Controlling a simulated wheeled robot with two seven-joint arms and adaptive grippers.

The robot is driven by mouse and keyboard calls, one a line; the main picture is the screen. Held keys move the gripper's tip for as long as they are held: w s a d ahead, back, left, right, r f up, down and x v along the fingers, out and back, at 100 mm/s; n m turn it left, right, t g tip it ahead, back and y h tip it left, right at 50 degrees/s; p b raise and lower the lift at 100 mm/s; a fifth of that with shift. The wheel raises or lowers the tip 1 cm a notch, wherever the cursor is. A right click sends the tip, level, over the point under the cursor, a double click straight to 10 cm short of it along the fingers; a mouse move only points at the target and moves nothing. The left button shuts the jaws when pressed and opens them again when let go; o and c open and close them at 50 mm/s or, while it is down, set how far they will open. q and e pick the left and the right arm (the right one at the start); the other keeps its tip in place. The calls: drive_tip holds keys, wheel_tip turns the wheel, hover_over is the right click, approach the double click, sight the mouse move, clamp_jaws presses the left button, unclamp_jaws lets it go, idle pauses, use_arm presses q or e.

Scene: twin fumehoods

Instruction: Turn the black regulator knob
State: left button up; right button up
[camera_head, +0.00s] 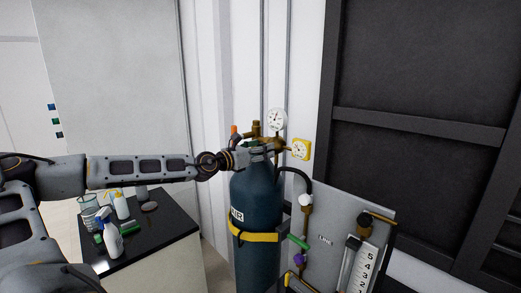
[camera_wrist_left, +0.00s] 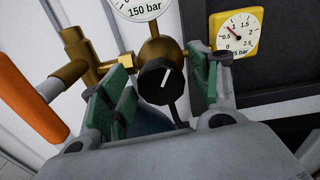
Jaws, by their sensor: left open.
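The black regulator knob (camera_wrist_left: 158,80) has a white line on its face and shows in the left wrist view, in front of the brass regulator body (camera_wrist_left: 157,47). My left gripper (camera_wrist_left: 160,92) is open, with one green-padded finger on each side of the knob and a visible gap to it. In the head view my left gripper (camera_head: 252,150) is at the top of the dark blue gas cylinder (camera_head: 256,200). The knob is hidden there behind the gripper. My right gripper is in neither view.
A white round gauge (camera_head: 277,119) and a yellow square gauge (camera_head: 300,149) sit close around the gripper. An orange handle (camera_wrist_left: 30,98) is to its left in the wrist view. A black-topped bench (camera_head: 165,222) with bottles stands left of the cylinder; a flowmeter panel (camera_head: 335,220) stands right.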

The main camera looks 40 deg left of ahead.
use_arm(q)
drive_tip(key=c, duration=1)
drive_tip(key=shift+f+b, duration=0.1)
drive_tip(key=shift+b, duration=0.3)
drive_tip(key=shift+n+b, duration=1)
drive_tip(key=shift+a+f+n+b, duration=0.1)
drive_tip(key=shift+n+b, duration=1.05)
drive_tip(key=shift+n, duration=0.15)
drive_tip(key=shift+n+b, duration=0.5)
drive_tip(key=shift+n, duration=0.3)
